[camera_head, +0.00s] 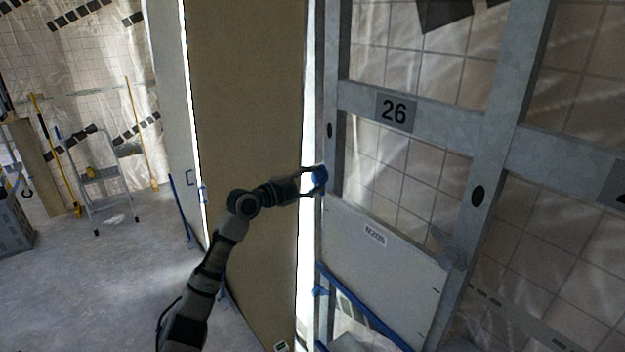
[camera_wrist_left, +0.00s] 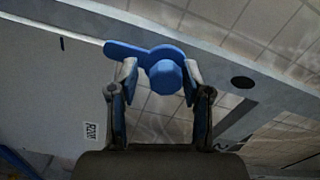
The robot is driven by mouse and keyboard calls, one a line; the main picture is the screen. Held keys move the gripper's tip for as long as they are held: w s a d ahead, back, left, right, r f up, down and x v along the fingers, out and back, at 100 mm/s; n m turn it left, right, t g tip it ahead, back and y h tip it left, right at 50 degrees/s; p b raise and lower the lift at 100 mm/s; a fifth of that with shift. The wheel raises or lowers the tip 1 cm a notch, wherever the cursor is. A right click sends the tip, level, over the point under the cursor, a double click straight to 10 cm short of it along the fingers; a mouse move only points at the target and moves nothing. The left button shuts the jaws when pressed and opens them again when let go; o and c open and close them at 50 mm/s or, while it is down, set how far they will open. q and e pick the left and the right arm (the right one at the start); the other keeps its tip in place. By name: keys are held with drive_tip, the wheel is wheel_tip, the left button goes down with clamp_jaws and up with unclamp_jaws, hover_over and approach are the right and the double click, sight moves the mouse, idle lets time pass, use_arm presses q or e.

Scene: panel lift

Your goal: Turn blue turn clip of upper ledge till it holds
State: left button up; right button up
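The blue turn clip (camera_head: 320,176) sits on the left metal upright, close to the upper left corner of the white panel (camera_head: 375,250). In the left wrist view the clip (camera_wrist_left: 166,74) shows a round knob with a flat arm pointing left. My left gripper (camera_head: 319,182) is at the clip. In the left wrist view its fingers (camera_wrist_left: 160,82) stand apart on either side of the knob, with a gap on the left; contact on the right is unclear. My right gripper is out of view.
A metal frame with a plate marked 26 (camera_head: 394,111) surrounds the panel. A blue rail (camera_head: 365,308) runs below it. A grey fitting (camera_head: 448,247) is at the right upright. A tall brown board (camera_head: 245,100) stands behind my arm. Open floor lies left.

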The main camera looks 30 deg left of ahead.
use_arm(q)
drive_tip(key=shift+w+a, duration=0.1)
drive_tip(key=shift+w, duration=0.1)
drive_tip(key=shift+s+r, duration=0.15)
drive_tip(key=shift+s, duration=0.05)
drive_tip(key=v, duration=1.2)
drive_tip(key=shift+f, duration=0.25)
